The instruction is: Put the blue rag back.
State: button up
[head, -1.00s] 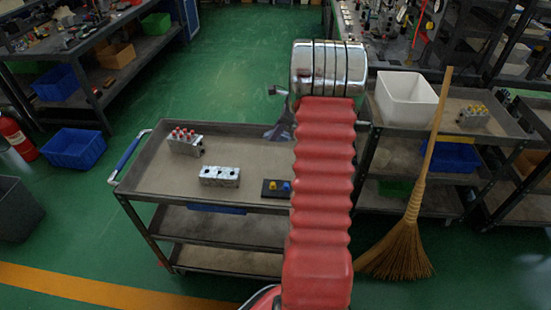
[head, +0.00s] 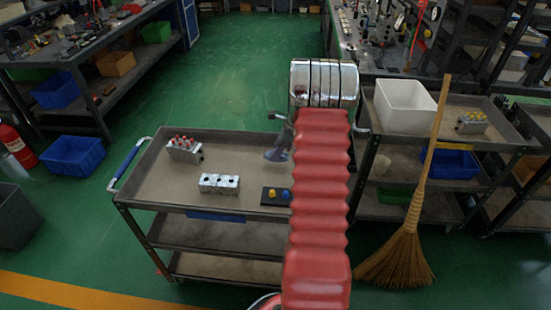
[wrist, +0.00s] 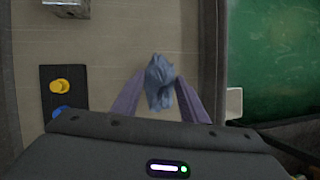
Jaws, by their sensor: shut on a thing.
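The blue rag (wrist: 158,84) is a crumpled grey-blue bundle between my fingertips in the wrist view. My gripper (wrist: 160,76) is shut on it, with a purplish finger on each side. They are over the right part of the trolley's beige top (head: 152,181), near its right rim. Whether the rag touches the surface cannot be told. In the head view my red arm hides most of the gripper; a grey-blue piece (head: 278,154) shows left of the arm, and I cannot tell whether it is rag or finger.
A dark plate with a yellow knob (wrist: 61,86) and a blue knob (wrist: 61,112) lies left of the gripper. A silver block (head: 220,184) and a red-topped valve block (head: 184,149) stand further left. A white bin (head: 404,104) and a broom (head: 408,245) are right.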

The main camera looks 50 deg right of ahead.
jog(key=shift+f, duration=1.9)
jog(key=o, duration=1)
jog(key=shift+o, duration=0.2)
jog(key=shift+r, duration=0.1)
jog(key=v, duration=1.1)
jog(key=shift+s+r, duration=0.25)
jog(key=shift+r, duration=0.15)
